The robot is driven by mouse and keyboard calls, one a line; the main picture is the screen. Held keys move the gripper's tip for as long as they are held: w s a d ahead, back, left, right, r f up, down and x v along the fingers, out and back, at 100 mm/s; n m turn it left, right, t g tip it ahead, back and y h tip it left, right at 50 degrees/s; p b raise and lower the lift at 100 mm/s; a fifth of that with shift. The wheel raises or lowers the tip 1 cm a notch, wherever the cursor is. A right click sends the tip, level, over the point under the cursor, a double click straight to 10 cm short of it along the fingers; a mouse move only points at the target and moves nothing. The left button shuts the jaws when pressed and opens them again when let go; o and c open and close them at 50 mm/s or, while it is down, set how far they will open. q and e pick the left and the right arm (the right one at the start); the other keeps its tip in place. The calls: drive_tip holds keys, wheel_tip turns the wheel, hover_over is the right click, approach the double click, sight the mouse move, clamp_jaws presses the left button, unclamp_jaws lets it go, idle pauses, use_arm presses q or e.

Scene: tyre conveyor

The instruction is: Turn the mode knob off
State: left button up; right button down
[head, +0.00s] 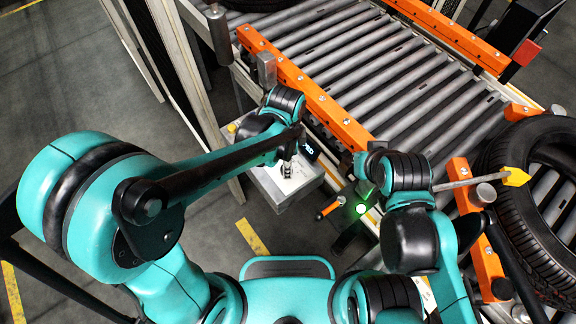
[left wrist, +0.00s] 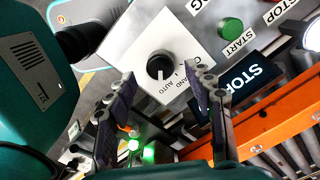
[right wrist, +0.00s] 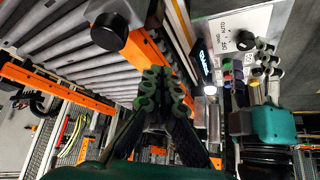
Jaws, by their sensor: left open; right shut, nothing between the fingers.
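The mode knob (left wrist: 160,66) is a round black knob with a white pointer mark, on a white plate (left wrist: 190,50) in the left wrist view. Its pointer faces down in that picture, towards the partly hidden AUTO and HAND lettering; the exact setting is hard to tell. My left gripper (left wrist: 160,74) is open, its fingertips on either side of the knob in the picture; contact cannot be told. In the head view my left gripper (head: 287,168) is over the control box. The right wrist view also shows the knob (right wrist: 245,40). My right gripper (right wrist: 161,84) is shut and empty, away from the knob.
A green START button (left wrist: 231,28) and a dark STOP display (left wrist: 252,72) sit beside the plate. The roller conveyor (head: 390,75) has orange rails (head: 300,85). A tyre (head: 540,190) lies at the right. A green light (head: 361,209) glows near my right gripper.

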use_arm(q)
drive_tip(key=shift+f+b, duration=0.3)
drive_tip(key=shift+f, duration=1.15)
drive_tip(key=c, duration=1.2)
drive_tip(key=shift+o, duration=0.2)
